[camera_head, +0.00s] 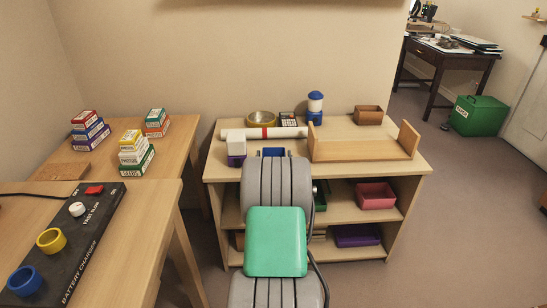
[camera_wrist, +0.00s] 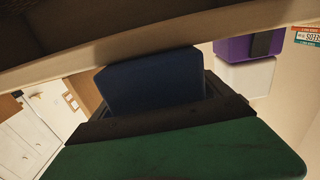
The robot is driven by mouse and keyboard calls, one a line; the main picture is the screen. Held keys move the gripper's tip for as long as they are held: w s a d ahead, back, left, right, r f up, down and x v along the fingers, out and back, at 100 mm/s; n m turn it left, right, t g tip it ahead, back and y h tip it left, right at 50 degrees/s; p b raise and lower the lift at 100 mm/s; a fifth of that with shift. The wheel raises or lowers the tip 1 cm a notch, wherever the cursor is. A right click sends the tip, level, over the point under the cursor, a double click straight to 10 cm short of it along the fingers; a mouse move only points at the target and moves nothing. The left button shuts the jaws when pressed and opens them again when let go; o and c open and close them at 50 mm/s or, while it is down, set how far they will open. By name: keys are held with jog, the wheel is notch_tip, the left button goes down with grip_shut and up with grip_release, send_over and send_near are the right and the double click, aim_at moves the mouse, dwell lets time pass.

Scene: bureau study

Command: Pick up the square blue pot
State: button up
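The square blue pot (camera_head: 273,152) stands near the front edge of the shelf unit's top, and my arm hides most of it in the head view. In the wrist view, which looks upside down, a dark blue block shape (camera_wrist: 150,82), seemingly the pot, fills the middle, just beyond the wooden front edge. My gripper is hidden behind my arm in the head view. Its dark and green parts (camera_wrist: 165,122) seem to fill the lower wrist view and overlap the pot. I cannot make out the fingertips, or whether they touch the pot.
A white-and-purple stack (camera_head: 236,147) stands left of the pot. The shelves below hold a pink bin (camera_head: 376,196). A desk (camera_head: 150,205) is at left.

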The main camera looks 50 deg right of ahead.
jog(key=shift+o, duration=0.6)
jog(key=shift+s+a, duration=0.25)
jog(key=shift+a, duration=0.05)
jog(key=p+v, duration=0.1)
jog(key=v, duration=0.6)
jog(key=shift+p, duration=0.3)
